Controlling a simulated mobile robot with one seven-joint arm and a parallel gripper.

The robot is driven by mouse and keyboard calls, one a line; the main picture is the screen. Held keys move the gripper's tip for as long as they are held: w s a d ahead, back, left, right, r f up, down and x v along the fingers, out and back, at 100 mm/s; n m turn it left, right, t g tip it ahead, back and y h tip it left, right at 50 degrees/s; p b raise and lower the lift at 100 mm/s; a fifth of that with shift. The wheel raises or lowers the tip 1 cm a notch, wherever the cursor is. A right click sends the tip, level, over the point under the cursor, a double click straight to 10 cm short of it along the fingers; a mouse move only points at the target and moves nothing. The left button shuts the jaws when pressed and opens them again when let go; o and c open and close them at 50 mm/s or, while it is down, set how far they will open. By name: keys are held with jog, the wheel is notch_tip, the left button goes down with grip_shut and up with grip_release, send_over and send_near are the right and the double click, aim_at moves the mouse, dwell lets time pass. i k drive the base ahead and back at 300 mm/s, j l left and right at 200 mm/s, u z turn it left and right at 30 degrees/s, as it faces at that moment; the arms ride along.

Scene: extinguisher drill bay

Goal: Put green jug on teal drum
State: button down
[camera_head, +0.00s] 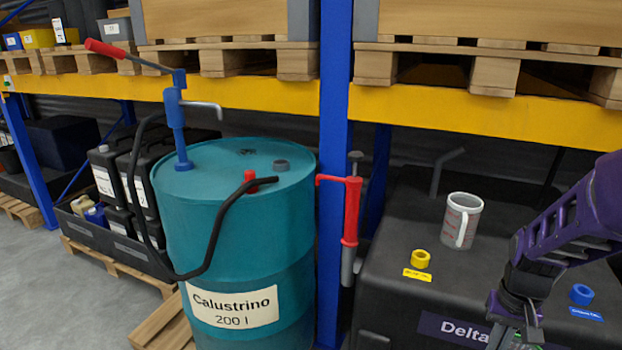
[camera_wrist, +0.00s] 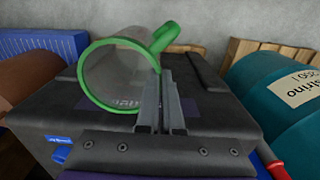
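The green jug (camera_wrist: 84,78) has a clear body, a green rim and a green handle. In the wrist view its opening faces the camera and its handle points to the upper right. My gripper (camera_wrist: 161,72) has its fingers close together on the jug's edge by the handle; the contact is partly hidden.
The drum top carries a blue hand pump (camera_head: 176,125), a grey cap (camera_head: 281,165) and a black hose (camera_head: 215,230). A blue post (camera_head: 335,120) stands between drum and black tank (camera_head: 400,290). A yellow shelf beam (camera_head: 450,90) crosses above.

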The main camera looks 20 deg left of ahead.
aim_at(227, 180)
jog(key=j+u, duration=0.1)
jog(key=j, duration=1.3)
jog(key=j+u, duration=0.15)
jog(key=j, duration=1.2)
